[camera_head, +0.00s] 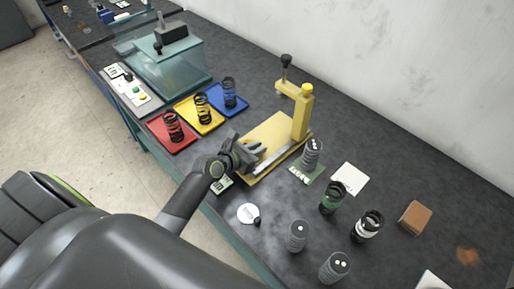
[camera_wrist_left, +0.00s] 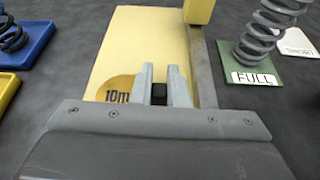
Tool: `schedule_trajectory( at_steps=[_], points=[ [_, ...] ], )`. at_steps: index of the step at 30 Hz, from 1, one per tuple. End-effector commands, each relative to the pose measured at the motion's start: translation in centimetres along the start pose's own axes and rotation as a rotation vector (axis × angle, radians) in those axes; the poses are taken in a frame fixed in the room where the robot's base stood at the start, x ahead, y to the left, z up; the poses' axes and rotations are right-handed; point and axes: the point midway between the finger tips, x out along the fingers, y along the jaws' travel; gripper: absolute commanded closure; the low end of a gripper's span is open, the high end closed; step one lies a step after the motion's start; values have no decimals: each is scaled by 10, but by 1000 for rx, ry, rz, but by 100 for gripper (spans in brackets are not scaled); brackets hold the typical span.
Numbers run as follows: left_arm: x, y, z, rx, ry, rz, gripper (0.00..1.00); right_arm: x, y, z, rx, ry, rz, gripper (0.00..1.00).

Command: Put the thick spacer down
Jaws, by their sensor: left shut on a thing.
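My left gripper (camera_head: 252,151) is over the near left part of the yellow press fixture (camera_head: 268,133). In the left wrist view its two fingers (camera_wrist_left: 160,90) are shut on a small dark piece, which looks like the grip of the thick spacer. The spacer (camera_wrist_left: 116,89) shows as a yellow-orange disc marked "10m", the rest of the label hidden by the gripper. It lies just over or on the fixture's pale yellow plate (camera_wrist_left: 140,40); I cannot tell if it touches. My right gripper is not in view.
A grey spring (camera_head: 312,152) stands on the green "FULL" card right of the fixture. Red (camera_head: 162,137), yellow and blue trays with springs lie to the left. A white disc (camera_head: 247,213) with a black knob and several spring units lie on the near side.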

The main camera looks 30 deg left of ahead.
Motion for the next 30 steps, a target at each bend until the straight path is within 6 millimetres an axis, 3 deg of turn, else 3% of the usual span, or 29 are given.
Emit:
schedule_trajectory(
  at_steps=[1,2,6,19,30],
  points=[
    [1,0,-2,-1,0,0,100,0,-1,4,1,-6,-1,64],
    [1,0,-2,-1,0,0,83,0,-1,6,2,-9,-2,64],
    [1,0,-1,-1,0,0,65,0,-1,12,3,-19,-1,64],
    [-8,0,0,-1,2,1,64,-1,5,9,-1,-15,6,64],
    [-76,0,0,2,2,0,64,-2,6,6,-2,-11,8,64]
  ],
)
